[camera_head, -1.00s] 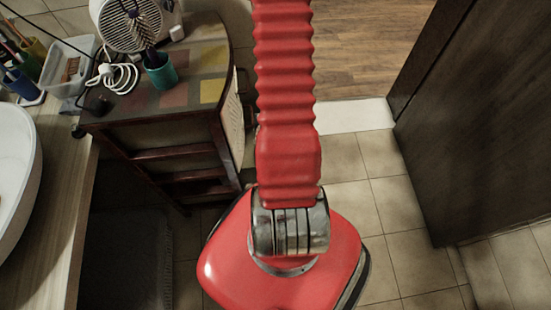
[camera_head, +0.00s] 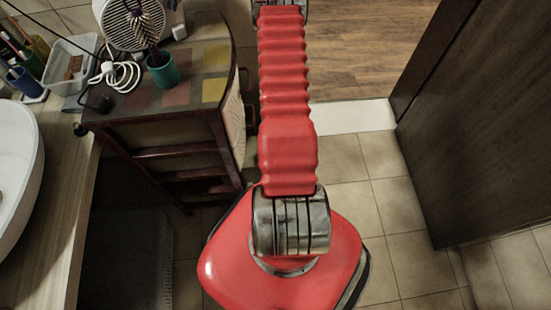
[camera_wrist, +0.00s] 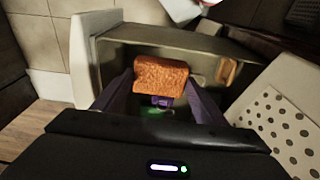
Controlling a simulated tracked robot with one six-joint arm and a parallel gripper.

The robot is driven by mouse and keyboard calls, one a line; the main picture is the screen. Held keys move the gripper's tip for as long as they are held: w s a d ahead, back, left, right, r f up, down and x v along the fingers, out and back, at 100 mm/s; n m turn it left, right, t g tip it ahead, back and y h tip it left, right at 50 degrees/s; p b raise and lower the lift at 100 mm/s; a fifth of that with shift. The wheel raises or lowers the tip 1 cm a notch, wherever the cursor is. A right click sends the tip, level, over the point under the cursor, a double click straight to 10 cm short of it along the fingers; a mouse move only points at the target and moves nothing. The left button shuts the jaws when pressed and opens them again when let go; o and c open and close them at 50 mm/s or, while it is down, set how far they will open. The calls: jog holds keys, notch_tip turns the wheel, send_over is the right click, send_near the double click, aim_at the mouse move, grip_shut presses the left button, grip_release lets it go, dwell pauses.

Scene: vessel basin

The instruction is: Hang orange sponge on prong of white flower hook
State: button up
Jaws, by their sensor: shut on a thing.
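The orange sponge (camera_wrist: 161,77) is a rough rectangular block in the wrist view. My gripper (camera_wrist: 160,98) is shut on it, with one dark purple finger at each side, and holds it over an open grey container or drawer. The sponge and my gripper do not show in the head view. The white flower hook is not seen in either view.
A dark wooden cabinet (camera_head: 165,145) with a patterned top carries a fan (camera_head: 132,22) and a teal cup (camera_head: 162,70). A white basin (camera_head: 15,155) stands on the left counter. A dark door (camera_head: 480,120) is at right. An open drawer (camera_wrist: 125,42) surrounds the sponge in the wrist view.

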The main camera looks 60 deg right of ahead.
jog(key=shift+f, duration=4.2)
jog(key=shift+f, duration=0.1)
jog(key=shift+f, duration=2.05)
jog(key=shift+f, duration=0.15)
jog(key=o, duration=1)
jog(key=shift+o, duration=0.2)
jog(key=shift+s+a+r, duration=0.2)
jog(key=shift+s+r, duration=0.05)
jog(key=shift+r, duration=2)
jog(key=shift+s+a+r, duration=0.25)
jog(key=shift+r, duration=2.05)
jog(key=shift+s+a+r, duration=0.2)
jog(key=shift+s+r, duration=0.05)
jog(key=shift+r, duration=2)
